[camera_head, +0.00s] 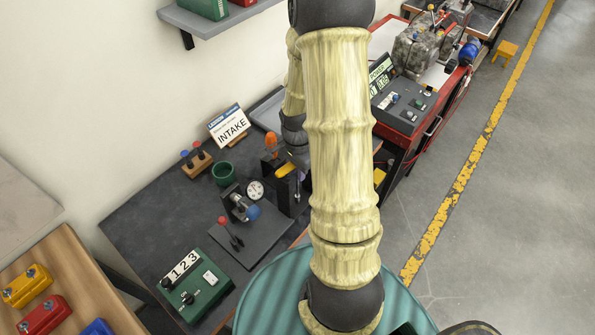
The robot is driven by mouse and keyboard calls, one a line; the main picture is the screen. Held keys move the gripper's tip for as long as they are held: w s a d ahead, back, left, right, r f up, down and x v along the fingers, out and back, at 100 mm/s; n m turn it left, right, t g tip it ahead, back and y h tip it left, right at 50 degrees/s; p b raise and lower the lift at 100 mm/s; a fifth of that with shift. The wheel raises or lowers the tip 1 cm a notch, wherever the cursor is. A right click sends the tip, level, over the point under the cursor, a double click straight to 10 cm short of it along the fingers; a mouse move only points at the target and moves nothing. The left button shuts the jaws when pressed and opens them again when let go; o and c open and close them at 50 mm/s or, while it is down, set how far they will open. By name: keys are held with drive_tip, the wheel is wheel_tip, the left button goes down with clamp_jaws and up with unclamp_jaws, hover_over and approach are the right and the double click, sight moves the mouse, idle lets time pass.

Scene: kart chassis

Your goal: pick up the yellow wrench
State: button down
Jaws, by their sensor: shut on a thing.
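A small yellow piece, which I take to be the yellow wrench (287,168), shows at the dark tool holder (287,197) on the dark workbench. My gripper (296,178) is at the yellow piece, reaching down from behind my large pale arm link. It is shut on the yellow wrench. The fingertips are small and partly hidden, so the exact grip is hard to see. I cannot tell whether the wrench is still touching the holder.
An orange-handled tool (271,141) stands beside the holder. A green cup (223,173), a dial gauge (255,190), a red-knobbed lever (228,233) and an INTAKE sign (230,127) are left of it. A red cart (407,110) stands to the right.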

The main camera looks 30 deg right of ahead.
wheel_tip(320, 180, up, 10)
drive_tip(key=shift+f+b, duration=0.1)
drive_tip(key=shift+b, duration=0.35)
drive_tip(key=c, duration=1.8)
unclamp_jaws()
drive_tip(key=shift+c, duration=0.2)
clamp_jaws()
